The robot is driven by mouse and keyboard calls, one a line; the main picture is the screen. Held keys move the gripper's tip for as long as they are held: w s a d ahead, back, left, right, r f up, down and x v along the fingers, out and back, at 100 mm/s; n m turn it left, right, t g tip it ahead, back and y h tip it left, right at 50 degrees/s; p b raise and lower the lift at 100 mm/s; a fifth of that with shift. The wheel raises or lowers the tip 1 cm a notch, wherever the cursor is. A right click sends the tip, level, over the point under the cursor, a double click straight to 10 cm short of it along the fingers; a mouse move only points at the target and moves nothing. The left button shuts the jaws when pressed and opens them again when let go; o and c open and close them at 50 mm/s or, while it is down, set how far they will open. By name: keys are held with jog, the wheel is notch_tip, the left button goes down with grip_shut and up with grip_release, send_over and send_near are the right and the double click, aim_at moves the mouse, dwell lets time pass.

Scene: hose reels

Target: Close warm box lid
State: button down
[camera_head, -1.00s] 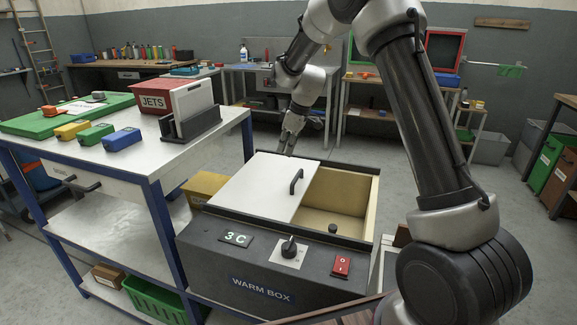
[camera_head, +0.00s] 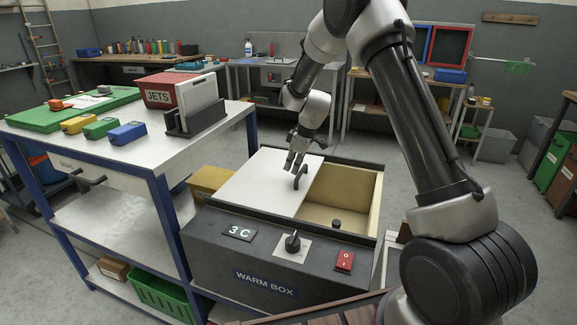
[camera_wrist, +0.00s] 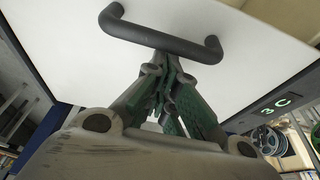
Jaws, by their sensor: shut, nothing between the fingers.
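The warm box (camera_head: 262,246) is a dark box with a white sliding lid (camera_head: 256,186) on top. The lid covers the left part of the opening, and the right part (camera_head: 335,194) is open, showing a tan inside. A dark bar handle (camera_head: 301,175) stands near the lid's right edge. My gripper (camera_head: 291,170) is over the lid, just left of the handle. In the wrist view my gripper (camera_wrist: 172,80) is shut and empty, its fingertips close to the handle (camera_wrist: 160,40). I cannot tell whether they touch it. The white lid (camera_wrist: 240,75) fills the background there.
A dark knob (camera_head: 293,242) and a red switch (camera_head: 344,261) are on the box's front panel. A small black knob stands inside the opening. A blue-framed workbench (camera_head: 150,160) with a red JETS box (camera_head: 165,91) stands close on the left. Clear floor lies behind the box.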

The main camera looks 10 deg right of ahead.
jog(key=shift+d, duration=0.1)
jog(key=s+d, duration=0.7)
jog(key=d, duration=0.3)
jog(key=s+d, duration=0.6)
jog(key=d, duration=0.4)
jog(key=shift+s+d, duration=0.2)
jog(key=shift+s, duration=0.15)
jog(key=w+a, duration=0.2)
jog(key=a, duration=0.1)
jog(key=v, duration=0.9)
jog(key=shift+a, duration=0.2)
jog(key=shift+w, duration=0.1)
